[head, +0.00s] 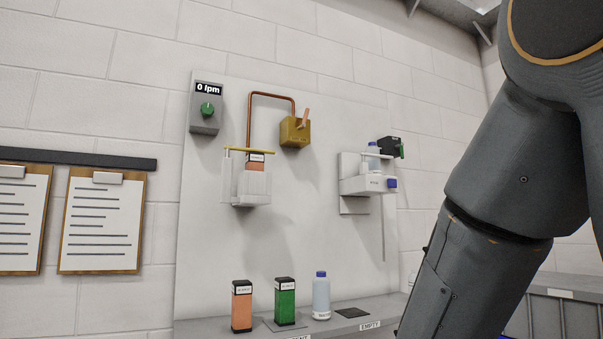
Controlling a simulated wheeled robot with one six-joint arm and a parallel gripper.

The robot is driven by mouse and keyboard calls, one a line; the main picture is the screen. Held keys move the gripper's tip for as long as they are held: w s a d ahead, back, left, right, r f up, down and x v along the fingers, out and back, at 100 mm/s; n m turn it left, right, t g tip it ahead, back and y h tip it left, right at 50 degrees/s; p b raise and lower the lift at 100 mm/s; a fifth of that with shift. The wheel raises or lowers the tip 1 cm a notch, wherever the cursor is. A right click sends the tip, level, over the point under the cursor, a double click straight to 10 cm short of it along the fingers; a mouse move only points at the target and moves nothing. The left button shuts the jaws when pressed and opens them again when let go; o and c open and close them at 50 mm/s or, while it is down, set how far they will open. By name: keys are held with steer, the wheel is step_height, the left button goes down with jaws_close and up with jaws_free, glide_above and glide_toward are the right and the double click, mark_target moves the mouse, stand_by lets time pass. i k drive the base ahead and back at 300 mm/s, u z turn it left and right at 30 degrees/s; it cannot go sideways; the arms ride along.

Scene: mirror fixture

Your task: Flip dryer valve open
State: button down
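A brass valve block (294,132) is mounted on the pale wall panel, with a copper-coloured lever (305,116) pointing up and slightly right. A copper pipe (271,95) runs from it, up and over to the left and down. Below it, a white holder (247,187) carries an orange cartridge (255,161) with a yellow bar (249,150) across its top. No readable label shows which part is the dryer valve. My gripper is out of view; only my dark arm shows on the right.
A grey box (207,118) with a green knob reads "0 lpm". A white bracket (368,185) holds a bottle. On the shelf (210,326) stand an orange cartridge (242,307), a green cartridge (285,302) and a bottle (321,297). Clipboards (102,222) hang left.

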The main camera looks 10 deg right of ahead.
mark_target(303, 126)
steer(key=u, duration=0.05)
steer(key=k, duration=0.65)
steer(key=z, duration=0.8)
steer(key=i, duration=1.75)
steer(key=u, duration=0.75)
